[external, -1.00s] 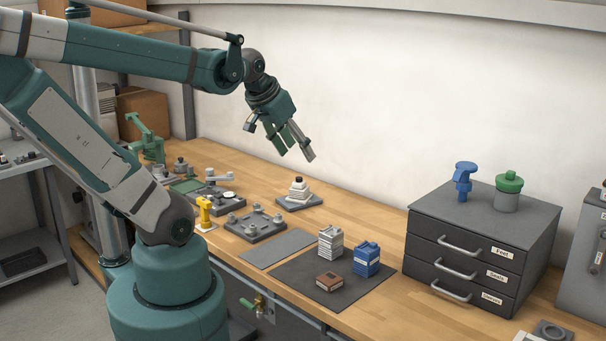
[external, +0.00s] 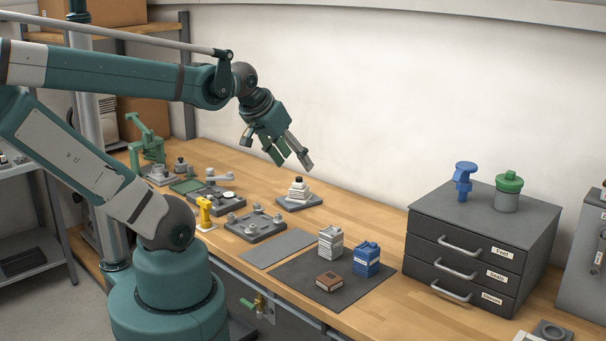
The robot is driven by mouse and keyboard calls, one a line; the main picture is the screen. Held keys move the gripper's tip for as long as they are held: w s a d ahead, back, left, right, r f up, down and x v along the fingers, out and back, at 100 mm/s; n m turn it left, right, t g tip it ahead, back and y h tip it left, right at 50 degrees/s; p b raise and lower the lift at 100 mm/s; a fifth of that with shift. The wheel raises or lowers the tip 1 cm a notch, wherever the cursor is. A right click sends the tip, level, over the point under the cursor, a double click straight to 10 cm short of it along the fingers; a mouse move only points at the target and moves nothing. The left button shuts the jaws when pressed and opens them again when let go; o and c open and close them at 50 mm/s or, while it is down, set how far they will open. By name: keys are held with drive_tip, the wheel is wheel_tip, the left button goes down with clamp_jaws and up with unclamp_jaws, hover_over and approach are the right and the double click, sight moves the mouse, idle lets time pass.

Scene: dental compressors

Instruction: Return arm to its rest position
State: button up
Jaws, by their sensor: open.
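My gripper (external: 291,161) hangs in the air above the back of the wooden bench, with its fingers pointing down and to the right. Its fingers are apart and nothing is between them. It is above and clear of a stacked white part on a grey plate (external: 298,203). My arm reaches in from the left, with its upper links raised above the bench.
Fixtures and a yellow part (external: 204,212) stand left. A drawer cabinet (external: 473,250) holds a blue part (external: 464,181) and a green-topped jar (external: 508,192).

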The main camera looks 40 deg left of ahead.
drive_tip(key=shift+f+b, duration=2.3)
drive_tip(key=shift+f, duration=0.4)
